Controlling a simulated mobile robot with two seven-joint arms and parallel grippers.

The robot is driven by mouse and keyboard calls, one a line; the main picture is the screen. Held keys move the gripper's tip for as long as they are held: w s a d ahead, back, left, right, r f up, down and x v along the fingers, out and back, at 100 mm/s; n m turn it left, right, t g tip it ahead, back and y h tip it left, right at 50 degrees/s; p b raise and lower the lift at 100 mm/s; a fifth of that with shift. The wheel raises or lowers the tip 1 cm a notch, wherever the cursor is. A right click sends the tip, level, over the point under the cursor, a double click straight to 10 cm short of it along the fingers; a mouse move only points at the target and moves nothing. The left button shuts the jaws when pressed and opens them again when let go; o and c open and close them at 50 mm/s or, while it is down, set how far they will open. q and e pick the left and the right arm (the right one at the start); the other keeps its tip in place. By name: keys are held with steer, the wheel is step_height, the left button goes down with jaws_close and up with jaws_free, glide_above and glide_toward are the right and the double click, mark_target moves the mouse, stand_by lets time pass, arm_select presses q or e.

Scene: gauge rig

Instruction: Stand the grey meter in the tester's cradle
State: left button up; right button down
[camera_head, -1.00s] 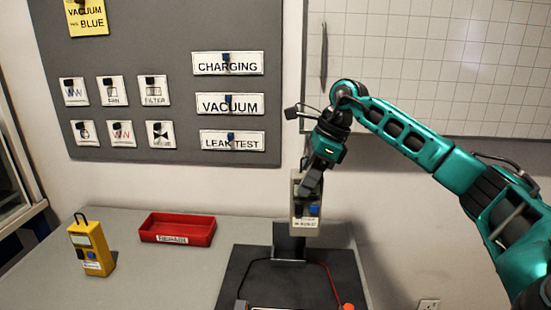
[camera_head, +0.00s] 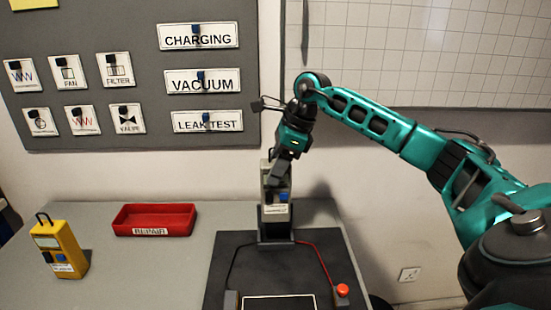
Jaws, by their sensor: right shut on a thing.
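The grey meter (camera_head: 275,210) is upright, with a white label low on its front and a dark and a blue part above it. My right gripper (camera_head: 278,173) is shut on its upper part from above. The meter stands at or just above the dark cradle (camera_head: 276,234) at the back of the black tester (camera_head: 225,262); I cannot tell whether it rests on the cradle's floor. My left gripper is not in view.
A yellow meter (camera_head: 60,248) stands at the left of the grey table (camera_head: 150,270). A red tray (camera_head: 155,219) labelled REPAIR lies behind it to the right. A red button (camera_head: 342,290) and leads are on the tester. A sign board (camera_head: 140,70) hangs behind.

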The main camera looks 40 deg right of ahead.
mark_target(275, 197)
step_height(275, 197, down, 5)
steer(key=b, duration=0.4)
steer(key=shift+r, duration=0.1)
stand_by(0.5)
steer(key=shift+w+p, duration=0.1)
steer(key=shift+p, duration=0.2)
stand_by(0.4)
steer(key=shift+f+b, duration=1.2)
steer(key=shift+f, duration=0.65)
